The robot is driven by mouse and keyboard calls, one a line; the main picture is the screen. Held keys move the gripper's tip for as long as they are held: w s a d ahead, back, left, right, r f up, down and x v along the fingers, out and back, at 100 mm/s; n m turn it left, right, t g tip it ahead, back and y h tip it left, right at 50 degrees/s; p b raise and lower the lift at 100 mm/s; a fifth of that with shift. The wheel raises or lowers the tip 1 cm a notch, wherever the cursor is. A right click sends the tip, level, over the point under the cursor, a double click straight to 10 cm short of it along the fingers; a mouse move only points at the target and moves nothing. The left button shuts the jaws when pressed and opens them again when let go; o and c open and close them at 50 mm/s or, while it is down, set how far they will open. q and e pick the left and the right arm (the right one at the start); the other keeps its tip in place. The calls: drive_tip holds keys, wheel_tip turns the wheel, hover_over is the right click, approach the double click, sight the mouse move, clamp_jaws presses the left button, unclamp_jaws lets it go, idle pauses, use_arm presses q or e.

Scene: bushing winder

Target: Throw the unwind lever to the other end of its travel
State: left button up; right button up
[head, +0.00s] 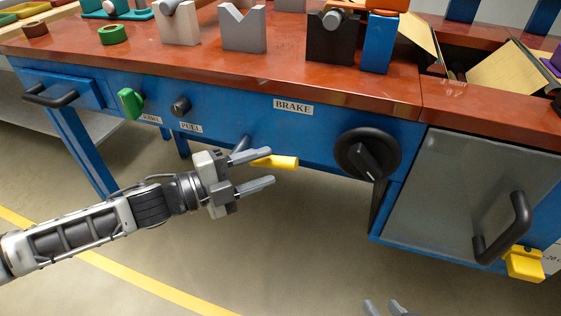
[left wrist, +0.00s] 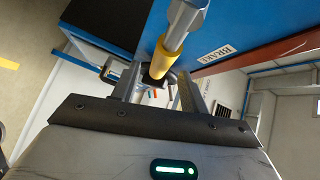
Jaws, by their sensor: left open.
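The lever has a yellow grip (head: 280,162) and juts from the blue bench front, below and left of the BRAKE label. My left gripper (head: 271,166) is open at the grip, with its upper finger partly in front of it. In the left wrist view the yellow grip (left wrist: 168,58) on its metal rod reaches down toward the gap between the open fingers (left wrist: 158,82). I cannot tell whether a finger touches it. No label reading unwind is legible. My right gripper (head: 384,307) shows only its two fingertips, apart, at the bottom edge.
A black rotary knob (head: 367,155) sits right of the lever. A green knob (head: 131,102) and a small black knob (head: 181,106) are to the left. A grey door (head: 457,190) with a black handle (head: 507,230) is at right. The floor below the lever is clear.

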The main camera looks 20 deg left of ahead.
sight(271, 165)
use_arm(q)
drive_tip(key=shift+x, duration=2.35)
clamp_jaws()
